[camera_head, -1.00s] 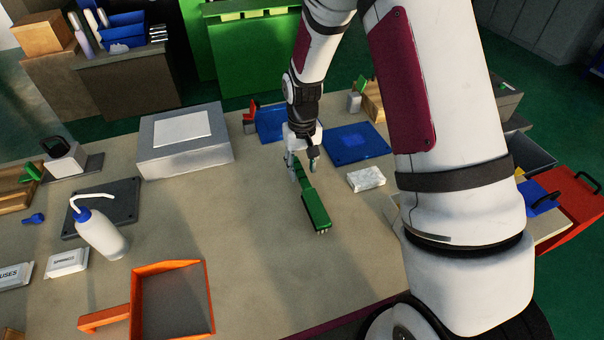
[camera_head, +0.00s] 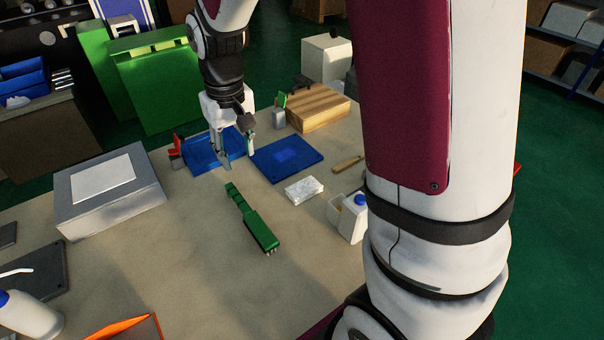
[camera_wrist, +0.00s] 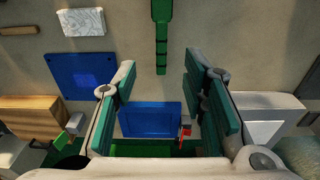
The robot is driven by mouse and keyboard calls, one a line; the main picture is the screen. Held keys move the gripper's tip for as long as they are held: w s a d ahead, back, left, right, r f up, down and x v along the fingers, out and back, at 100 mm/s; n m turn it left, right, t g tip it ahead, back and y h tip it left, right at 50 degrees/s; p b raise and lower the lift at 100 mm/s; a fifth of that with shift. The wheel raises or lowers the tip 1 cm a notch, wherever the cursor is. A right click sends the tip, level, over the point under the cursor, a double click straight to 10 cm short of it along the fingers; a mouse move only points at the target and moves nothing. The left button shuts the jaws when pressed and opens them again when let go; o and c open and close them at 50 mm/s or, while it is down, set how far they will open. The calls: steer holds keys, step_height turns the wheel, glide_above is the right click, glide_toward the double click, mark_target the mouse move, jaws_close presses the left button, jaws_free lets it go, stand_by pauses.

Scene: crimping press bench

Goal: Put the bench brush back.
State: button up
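The green bench brush (camera_head: 258,229) lies flat on the bench, its handle toward the back and its bristle end toward the front. In the wrist view its handle (camera_wrist: 161,40) points at my gripper from the top. My gripper (camera_head: 236,155) is open and empty, past the handle end and in front of the blue tray (camera_head: 200,157). Which spot belongs to the brush is not clear from these frames.
A flat blue mat (camera_head: 287,158) and a white block (camera_head: 304,189) lie right of the brush. A grey box (camera_head: 110,190) stands left. A white container (camera_head: 350,217) is near my arm. An orange dustpan (camera_head: 130,330) shows at the bottom.

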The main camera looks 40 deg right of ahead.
steer(key=s+r+t, duration=0.1)
steer(key=s+r, duration=0.4)
steer(key=s, duration=0.7)
steer(key=s+r+t, duration=0.1)
steer(key=s+r, duration=0.5)
steer(key=s, duration=0.6)
steer(key=shift+s+r+t, duration=0.3)
steer(key=shift+t, duration=0.1)
